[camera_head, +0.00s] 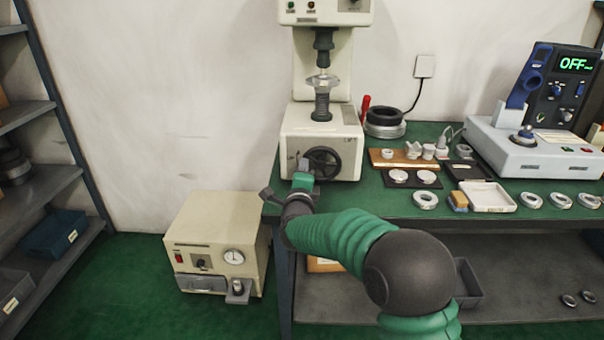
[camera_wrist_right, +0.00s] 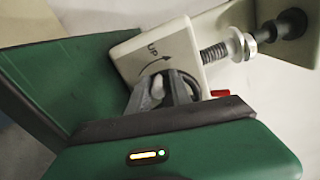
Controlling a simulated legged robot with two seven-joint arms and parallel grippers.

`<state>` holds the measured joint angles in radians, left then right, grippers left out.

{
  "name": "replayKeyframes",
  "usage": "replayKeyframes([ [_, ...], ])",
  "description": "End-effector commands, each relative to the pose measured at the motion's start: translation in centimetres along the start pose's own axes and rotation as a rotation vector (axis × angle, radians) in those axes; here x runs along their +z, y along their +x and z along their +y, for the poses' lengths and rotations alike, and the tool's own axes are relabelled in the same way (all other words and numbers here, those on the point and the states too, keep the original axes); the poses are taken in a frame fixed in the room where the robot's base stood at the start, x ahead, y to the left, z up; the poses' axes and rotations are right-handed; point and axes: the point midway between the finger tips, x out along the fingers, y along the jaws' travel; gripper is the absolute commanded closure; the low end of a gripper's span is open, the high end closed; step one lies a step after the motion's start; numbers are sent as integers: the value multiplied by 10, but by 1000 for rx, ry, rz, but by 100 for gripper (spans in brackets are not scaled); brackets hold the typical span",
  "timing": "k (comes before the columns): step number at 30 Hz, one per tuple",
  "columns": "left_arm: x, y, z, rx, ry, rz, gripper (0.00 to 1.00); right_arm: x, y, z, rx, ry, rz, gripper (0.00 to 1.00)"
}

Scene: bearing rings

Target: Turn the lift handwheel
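The lift handwheel (camera_head: 323,162) is a dark spoked wheel on the front of a cream bench tester (camera_head: 295,140). My right gripper (camera_head: 303,168) is at the left side of the wheel in the head view. In the right wrist view, the grey fingers (camera_wrist_right: 165,88) overlap the handwheel (camera_wrist_right: 191,84), below an "UP" label with a curved arrow. I cannot tell whether they touch or grip the rim. A threaded screw (camera_head: 322,104) rises above the tester's base. My left gripper is out of view.
The green bench (camera_head: 400,210) holds rings, small trays and a grey instrument (camera_head: 540,150) with an "OFF" display to the right. A red-handled tool (camera_head: 365,108) stands near the tester. A cream box with a gauge (camera_head: 215,235) is on the floor at left.

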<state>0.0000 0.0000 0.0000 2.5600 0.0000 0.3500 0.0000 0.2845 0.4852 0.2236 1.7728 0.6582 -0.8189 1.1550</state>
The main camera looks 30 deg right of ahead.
Motion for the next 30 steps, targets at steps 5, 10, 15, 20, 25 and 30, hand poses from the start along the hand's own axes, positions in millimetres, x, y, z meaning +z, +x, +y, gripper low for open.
replayKeyframes([
  [5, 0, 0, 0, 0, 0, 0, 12, 0, 0, 1, 2, 0, 1, 60],
  [10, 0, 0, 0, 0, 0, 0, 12, -1, -1, 2, 3, 0, 1, 60],
  [15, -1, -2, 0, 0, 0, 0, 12, 0, -13, 1, 6, -1, -1, 60],
  [20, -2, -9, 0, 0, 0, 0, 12, 1, -53, -1, 5, -1, -2, 60],
  [25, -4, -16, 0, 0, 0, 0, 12, 1, -104, 0, 5, -2, -2, 60],
  [30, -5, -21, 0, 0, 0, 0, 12, 1, -146, 1, 5, -2, -3, 60],
])
